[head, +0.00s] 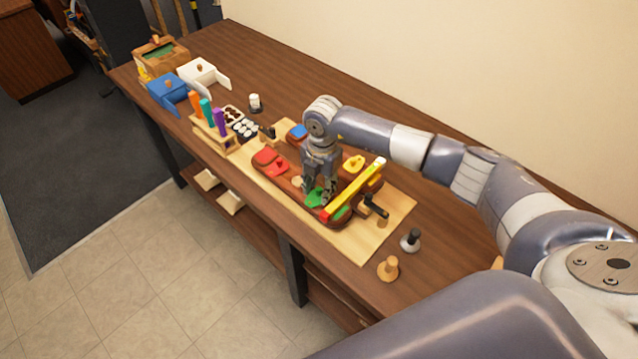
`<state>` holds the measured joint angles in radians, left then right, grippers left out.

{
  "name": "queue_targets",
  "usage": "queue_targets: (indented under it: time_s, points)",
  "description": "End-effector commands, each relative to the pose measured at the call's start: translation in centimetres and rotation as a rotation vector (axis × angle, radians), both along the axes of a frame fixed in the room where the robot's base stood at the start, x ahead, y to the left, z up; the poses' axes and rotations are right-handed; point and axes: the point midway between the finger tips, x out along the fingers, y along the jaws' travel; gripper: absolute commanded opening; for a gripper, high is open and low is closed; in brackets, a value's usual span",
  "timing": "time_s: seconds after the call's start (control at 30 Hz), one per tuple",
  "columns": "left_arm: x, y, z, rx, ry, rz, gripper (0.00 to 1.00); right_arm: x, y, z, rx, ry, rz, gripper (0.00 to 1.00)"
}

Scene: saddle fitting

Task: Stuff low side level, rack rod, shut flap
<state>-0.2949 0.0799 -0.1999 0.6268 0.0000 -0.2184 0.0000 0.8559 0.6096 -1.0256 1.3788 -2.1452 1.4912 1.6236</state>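The brown saddle (272,179) lies on a pale board with red, blue, yellow and green pieces on it. The green flap piece (315,198) is at its near side. A yellow and red bar (355,189), which may be the level, lies slantwise across the saddle's right part. My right gripper (318,196) points down at the green piece, beside the bar; its fingertips are too small and partly hidden to tell whether they hold anything. Orange, teal and purple rods (206,112) stand in a wooden rack (219,136). My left gripper is not in view.
Blue (167,89) and white (199,72) boxes and a wooden box (159,56) stand at the far left. A dark-handled tool (375,206) and two knobbed pieces (388,268) (411,240) are at the right. Pale bags (230,202) lie on the lower shelf.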

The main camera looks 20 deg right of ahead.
Motion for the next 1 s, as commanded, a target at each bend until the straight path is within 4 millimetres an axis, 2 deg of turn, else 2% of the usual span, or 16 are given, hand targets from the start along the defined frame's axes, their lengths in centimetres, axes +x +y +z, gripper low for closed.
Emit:
queue_targets:
  time_s: [0.1,0.3,0.47,0.67,1.0]
  points:
    - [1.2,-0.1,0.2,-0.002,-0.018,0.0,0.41,0.0,0.0,-0.3,0.0,0.0,0.0,0.35]
    - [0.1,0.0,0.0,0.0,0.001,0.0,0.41,0.0,0.0,-0.3,0.001,-0.001,0.0,0.35]
    - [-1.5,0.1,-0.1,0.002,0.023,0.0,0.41,0.0,0.0,-0.3,0.001,-0.001,0.0,0.0]
    - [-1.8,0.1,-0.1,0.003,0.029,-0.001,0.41,0.0,0.0,-0.3,0.0,-0.001,0.001,0.0]
    - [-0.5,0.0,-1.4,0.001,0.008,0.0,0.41,0.4,0.1,-0.5,0.001,-0.003,0.087,0.0]
